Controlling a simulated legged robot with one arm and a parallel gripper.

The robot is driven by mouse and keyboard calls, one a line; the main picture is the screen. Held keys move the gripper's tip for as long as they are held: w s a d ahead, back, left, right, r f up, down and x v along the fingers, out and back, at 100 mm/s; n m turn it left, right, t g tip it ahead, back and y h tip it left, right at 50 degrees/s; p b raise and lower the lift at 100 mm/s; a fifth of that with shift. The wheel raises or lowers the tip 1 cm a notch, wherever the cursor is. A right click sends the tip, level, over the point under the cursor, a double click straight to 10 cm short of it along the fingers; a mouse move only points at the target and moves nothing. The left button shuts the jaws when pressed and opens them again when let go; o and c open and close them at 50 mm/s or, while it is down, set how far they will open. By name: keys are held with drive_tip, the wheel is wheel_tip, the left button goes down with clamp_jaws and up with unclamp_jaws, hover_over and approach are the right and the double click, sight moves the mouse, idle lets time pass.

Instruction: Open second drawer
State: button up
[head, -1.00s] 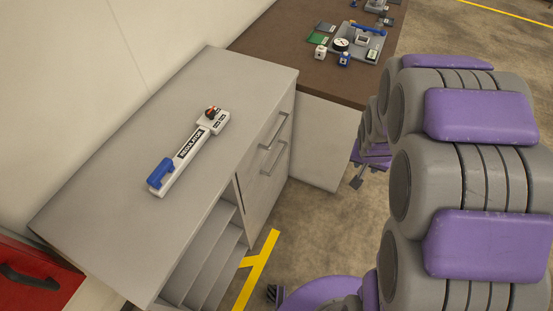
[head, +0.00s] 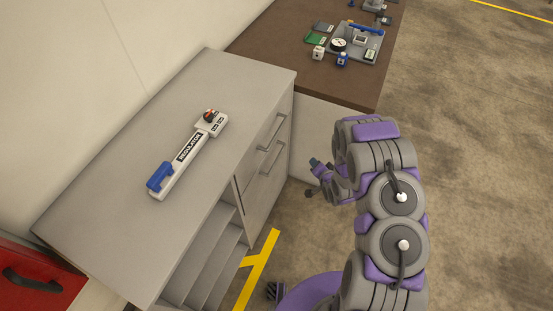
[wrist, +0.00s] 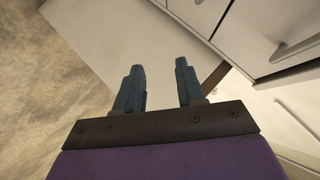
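A drawer handle (wrist: 295,50) shows at the upper right there. The drawers look shut.
A white and blue regulator (head: 188,155) lies on the cabinet top. Open shelves (head: 208,262) are left of the drawers. A brown table (head: 290,60) with several small devices stands behind. A red box (head: 35,285) is at lower left. Floor at right is clear.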

drive_tip(key=s+a+f+m+t+y, duration=0.2)
drive_tip(key=s+a+f, duration=0.2)
drive_tip(key=a+f, duration=0.1)
drive_tip(key=m+t+y, duration=0.1)
drive_tip(key=m+t, duration=0.1)
drive_tip(key=m, duration=0.1)
approach(277, 158)
drive_tip(key=b+x, duration=0.1)
drive_tip(key=x, duration=0.2)
drive_tip(key=b+x, duration=0.1)
drive_tip(key=x, duration=0.2)
drive_tip(key=f+b+x, duration=0.1)
drive_tip(key=b+x, duration=0.1)
drive_tip(key=x, duration=0.2)
drive_tip(key=shift+a, duration=0.1)
drive_tip(key=shift+c, duration=0.2)
drive_tip(key=shift+s, duration=0.1)
clamp_jaws()
